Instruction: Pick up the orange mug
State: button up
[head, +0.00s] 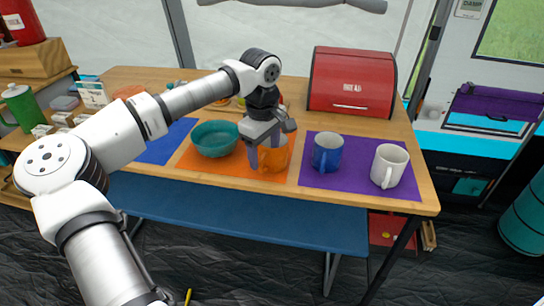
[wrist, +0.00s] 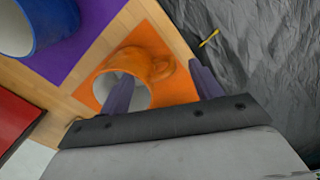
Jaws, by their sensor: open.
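The orange mug (head: 273,158) stands on an orange mat (head: 205,167) on the wooden table, partly hidden behind my gripper in the head view. In the wrist view the orange mug (wrist: 147,62) shows its pale inside and its handle, which points right. My gripper (head: 265,146) is at the mug, with its fingers pointing down. In the wrist view my gripper (wrist: 163,88) has its two purple-grey fingers spread apart, one at the mug's near rim and one right of the mug below the handle. I cannot tell whether either finger touches it.
A teal bowl (head: 214,139) stands close left of the mug. A blue mug (head: 327,153) and a white mug (head: 389,166) stand on a purple mat (head: 346,181) to the right. A red bread box (head: 351,82) is behind. The table's front edge is close.

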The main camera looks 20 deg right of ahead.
aim_at(266, 169)
notch_tip(266, 169, down, 5)
jog(key=shift+d, duration=0.1)
jog(key=shift+c, duration=0.4)
jog(key=c, duration=1.2)
